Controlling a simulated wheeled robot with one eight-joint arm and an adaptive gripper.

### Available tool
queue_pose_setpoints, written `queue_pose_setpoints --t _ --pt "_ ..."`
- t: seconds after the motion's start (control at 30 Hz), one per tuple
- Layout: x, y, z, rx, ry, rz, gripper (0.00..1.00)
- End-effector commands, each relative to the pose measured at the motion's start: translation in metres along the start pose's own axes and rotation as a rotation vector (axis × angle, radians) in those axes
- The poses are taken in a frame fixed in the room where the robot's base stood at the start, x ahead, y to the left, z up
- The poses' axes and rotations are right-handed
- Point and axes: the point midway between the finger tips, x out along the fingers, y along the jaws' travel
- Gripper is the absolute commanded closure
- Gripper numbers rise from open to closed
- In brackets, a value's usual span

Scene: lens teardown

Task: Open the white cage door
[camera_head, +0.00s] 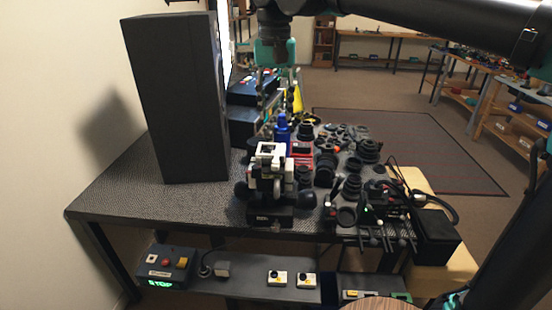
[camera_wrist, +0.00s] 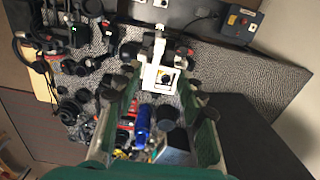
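A white cage-like frame (camera_head: 269,153) stands upright on a black base near the front edge of the table in the head view. It also shows in the wrist view (camera_wrist: 155,73), between and beyond my fingertips. I cannot tell which part of it is the door, or whether the door is open or shut. My gripper (camera_head: 281,100) hangs above the back of the table, behind and above the white frame. In the wrist view my gripper (camera_wrist: 160,82) has its two fingers spread wide apart. It holds nothing and is apart from the white frame.
A tall black box (camera_head: 172,100) stands left of the frame. A blue bottle (camera_head: 282,133) and a red box (camera_head: 301,155) stand close behind it. Several black lens parts (camera_head: 326,170) crowd the right side. The table's (camera_head: 125,190) left front is clear. A control box (camera_head: 165,266) sits below.

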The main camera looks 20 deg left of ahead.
Motion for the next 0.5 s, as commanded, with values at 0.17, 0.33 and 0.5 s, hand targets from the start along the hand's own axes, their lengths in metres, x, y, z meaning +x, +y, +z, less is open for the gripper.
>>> queue_pose_setpoints --t 0.17,0.33,0.5 --pt "0.037 0.000 0.000 0.000 0.000 0.000 0.60" --pt "0.071 0.000 -0.001 0.000 0.000 0.000 0.60" --pt "0.103 0.000 -0.001 0.000 0.000 0.000 0.60"
